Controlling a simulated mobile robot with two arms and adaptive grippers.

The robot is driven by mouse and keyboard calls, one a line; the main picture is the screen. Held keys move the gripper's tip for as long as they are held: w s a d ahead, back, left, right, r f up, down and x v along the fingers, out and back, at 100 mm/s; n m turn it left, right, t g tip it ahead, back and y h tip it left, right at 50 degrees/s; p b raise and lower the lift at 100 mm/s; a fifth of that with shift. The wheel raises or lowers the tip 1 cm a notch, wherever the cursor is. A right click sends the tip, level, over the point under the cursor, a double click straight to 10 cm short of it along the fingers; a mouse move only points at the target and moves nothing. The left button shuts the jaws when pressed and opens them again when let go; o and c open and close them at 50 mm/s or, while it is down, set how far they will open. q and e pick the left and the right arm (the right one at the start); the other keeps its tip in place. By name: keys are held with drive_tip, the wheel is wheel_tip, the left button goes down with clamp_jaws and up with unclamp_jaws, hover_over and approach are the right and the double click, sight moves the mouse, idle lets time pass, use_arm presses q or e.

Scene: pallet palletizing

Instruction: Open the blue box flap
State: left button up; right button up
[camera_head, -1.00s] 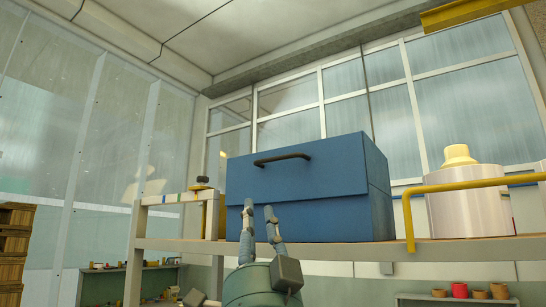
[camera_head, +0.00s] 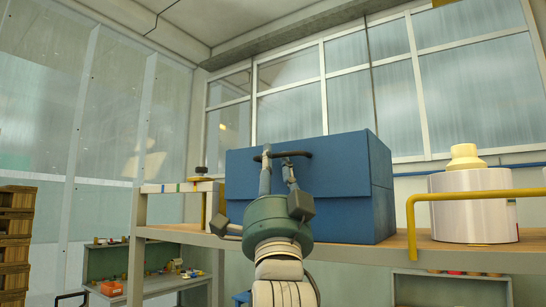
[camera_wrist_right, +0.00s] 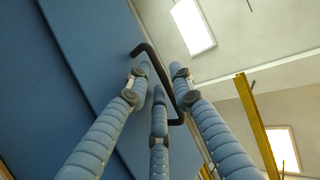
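The blue box (camera_head: 345,215) stands on a shelf, and its front flap (camera_head: 240,172) is closed, with a seam along its lower edge. A dark bar handle (camera_head: 300,154) is fixed high on the flap. My right gripper (camera_head: 277,160) is in front of the box with its fingertips at the handle. In the right wrist view the blue flap (camera_wrist_right: 85,35) fills the left side. There the gripper's fingers (camera_wrist_right: 160,78) are apart on both sides of the handle (camera_wrist_right: 151,57); I cannot tell whether they touch it. My left gripper is out of view.
The shelf (camera_head: 370,256) runs under the box. A yellow rail (camera_head: 470,195) and a white container (camera_head: 470,210) with a yellow top stand to the right. A low bench with small items (camera_head: 145,285) is lower left, beside stacked wooden crates (camera_head: 15,240).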

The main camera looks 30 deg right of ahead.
clamp_jaws()
